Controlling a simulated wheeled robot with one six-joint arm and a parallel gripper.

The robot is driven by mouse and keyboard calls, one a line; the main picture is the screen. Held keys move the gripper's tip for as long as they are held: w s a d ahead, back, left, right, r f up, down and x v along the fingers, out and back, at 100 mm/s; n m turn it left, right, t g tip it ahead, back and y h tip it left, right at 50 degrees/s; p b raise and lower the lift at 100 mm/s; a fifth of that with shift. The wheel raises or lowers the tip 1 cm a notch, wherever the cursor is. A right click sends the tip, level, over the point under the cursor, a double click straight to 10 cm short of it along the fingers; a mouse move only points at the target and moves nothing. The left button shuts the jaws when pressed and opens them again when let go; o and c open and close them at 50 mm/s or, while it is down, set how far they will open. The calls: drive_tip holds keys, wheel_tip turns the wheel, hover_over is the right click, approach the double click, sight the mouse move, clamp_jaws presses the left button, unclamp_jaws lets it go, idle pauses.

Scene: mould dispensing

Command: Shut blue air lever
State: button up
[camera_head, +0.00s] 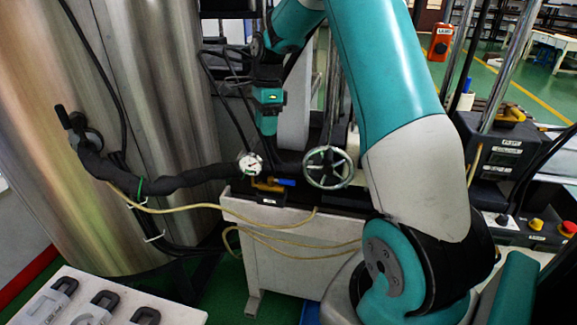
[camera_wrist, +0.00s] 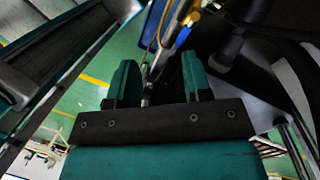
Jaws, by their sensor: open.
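The blue air lever (camera_head: 286,182) sticks out to the right of a brass valve fitting (camera_head: 264,185), below the round pressure gauge (camera_head: 250,164). It lies roughly level in the head view. In the wrist view the blue lever (camera_wrist: 183,37) shows beyond the fingertips, with yellow brass (camera_wrist: 192,17) at its far end. My gripper (camera_head: 267,124) points down above the gauge and lever, apart from them. In the wrist view my gripper (camera_wrist: 158,72) has its two teal fingers spread with nothing held between them.
A spoked handwheel (camera_head: 328,167) stands right of the lever. A dark padded hose (camera_head: 165,180) runs left to the large steel tank (camera_head: 165,80). Yellow tubing (camera_head: 290,252) hangs on the white stand (camera_head: 270,222). A white tray (camera_head: 75,282) with dark handled pieces lies front left.

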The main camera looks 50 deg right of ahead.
drive_tip(key=d+f+m+p, duration=0.1)
drive_tip(key=d+f+m, duration=0.2)
drive_tip(key=d+m, duration=0.45)
drive_tip(key=p, duration=0.4)
approach(283, 183)
drive_tip(key=shift+n, duration=0.35)
drive_tip(key=f, duration=0.2)
drive_tip(key=s+f, duration=0.1)
drive_tip(key=f, duration=0.5)
drive_tip(key=shift+s+d+f, duration=0.15)
drive_tip(key=shift+s, duration=0.05)
clamp_jaws()
